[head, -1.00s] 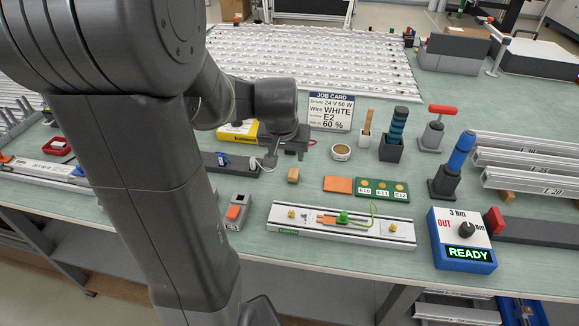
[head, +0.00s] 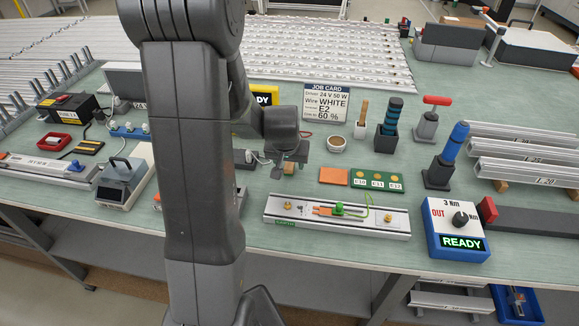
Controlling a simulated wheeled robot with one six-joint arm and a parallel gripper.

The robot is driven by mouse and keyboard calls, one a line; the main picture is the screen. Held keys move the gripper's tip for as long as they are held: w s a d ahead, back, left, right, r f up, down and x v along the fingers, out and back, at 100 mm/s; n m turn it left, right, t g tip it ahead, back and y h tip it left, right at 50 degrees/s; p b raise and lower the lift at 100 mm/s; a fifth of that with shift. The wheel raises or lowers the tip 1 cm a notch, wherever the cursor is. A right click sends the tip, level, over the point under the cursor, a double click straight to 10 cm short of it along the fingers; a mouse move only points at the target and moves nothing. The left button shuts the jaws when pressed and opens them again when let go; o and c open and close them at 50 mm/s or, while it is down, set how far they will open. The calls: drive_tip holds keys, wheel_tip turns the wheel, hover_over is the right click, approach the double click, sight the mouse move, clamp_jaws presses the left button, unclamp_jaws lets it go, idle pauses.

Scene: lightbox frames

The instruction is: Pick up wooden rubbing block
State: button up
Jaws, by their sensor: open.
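An orange pad (head: 334,177) and a green board (head: 374,181) lie to the right. The rail fixture (head: 337,216) is in front. A small round cup (head: 336,144) and the job card (head: 325,103) stand behind. My arm hides part of the bench at left.

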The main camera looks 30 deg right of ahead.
sight(289, 166)
drive_tip(key=shift+x, duration=0.8)
drive_tip(key=shift+a, duration=0.1)
drive_tip(key=c, duration=1.1)
drive_tip(key=shift+o, duration=0.2)
wheel_tip(289, 166, up, 10)
drive_tip(key=o, duration=0.3)
drive_tip(key=shift+c, duration=1)
